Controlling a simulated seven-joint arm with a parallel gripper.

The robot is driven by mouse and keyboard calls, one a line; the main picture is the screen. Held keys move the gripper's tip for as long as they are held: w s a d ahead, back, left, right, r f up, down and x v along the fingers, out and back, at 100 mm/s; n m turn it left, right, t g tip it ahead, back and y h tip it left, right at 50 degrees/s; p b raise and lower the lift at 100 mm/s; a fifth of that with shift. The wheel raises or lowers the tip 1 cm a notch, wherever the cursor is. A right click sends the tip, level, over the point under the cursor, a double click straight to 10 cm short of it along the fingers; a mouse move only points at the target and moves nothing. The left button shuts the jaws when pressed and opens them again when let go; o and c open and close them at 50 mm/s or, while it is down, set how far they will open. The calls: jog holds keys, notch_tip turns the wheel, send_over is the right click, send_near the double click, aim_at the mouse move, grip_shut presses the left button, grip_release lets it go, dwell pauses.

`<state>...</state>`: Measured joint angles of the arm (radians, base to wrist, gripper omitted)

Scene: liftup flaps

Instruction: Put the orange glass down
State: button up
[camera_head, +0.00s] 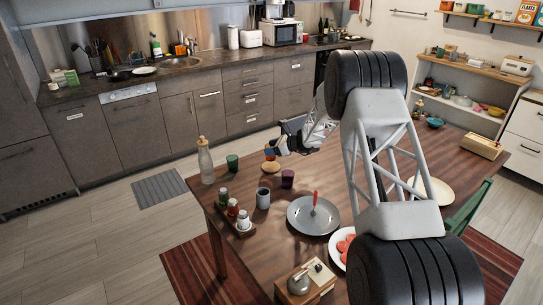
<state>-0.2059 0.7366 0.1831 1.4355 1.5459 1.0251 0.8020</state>
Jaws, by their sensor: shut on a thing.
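The orange glass (269,153) is small in the head view, at the far left part of the wooden table. My gripper (273,149) is shut on it, reaching in from the right. The glass appears just above or beside a round tan item (270,168) on the table; I cannot tell whether it touches anything below. The fingers hide part of the glass.
Near my gripper stand a green glass (232,163), a purple cup (288,178), a grey mug (263,198) and a glass bottle (206,163). Bare table (335,180) lies right of the purple cup.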

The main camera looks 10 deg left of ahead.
jog(key=shift+f, duration=1.85)
jog(key=shift+f, duration=0.15)
jog(key=o, duration=1)
jog(key=shift+d+r, duration=0.35)
jog(key=shift+d, duration=0.1)
jog(key=v, duration=1.1)
jog(key=shift+s, duration=0.1)
